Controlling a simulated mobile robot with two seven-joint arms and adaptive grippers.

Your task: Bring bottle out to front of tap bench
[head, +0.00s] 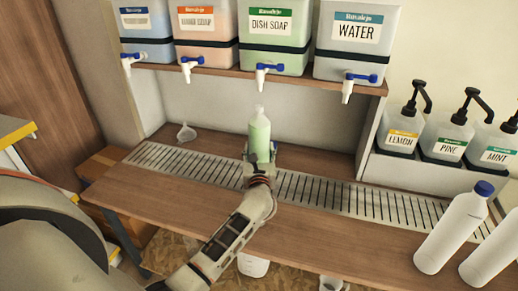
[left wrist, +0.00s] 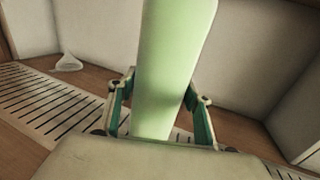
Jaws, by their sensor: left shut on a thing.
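A bottle (head: 259,138) filled with pale green liquid stands upright at the drip grate, below the dish soap drum (head: 274,38). My left gripper (head: 262,155) is shut around its lower part; in the left wrist view the bottle (left wrist: 172,70) rises between the two fingers (left wrist: 158,115). The tap bench (head: 150,193) has a slotted metal grate (head: 315,193) along its middle. I cannot tell whether the bottle's base touches the grate. The bottle's top looks open and uncapped. My right gripper is not in view.
Drums with blue-handled taps stand on the shelf above, including a water drum (head: 357,40). A small funnel (head: 187,132) lies at the back left. White bottles (head: 450,232) stand at the front right, near pump bottles (head: 447,135) in a rack. The bench's left front is clear.

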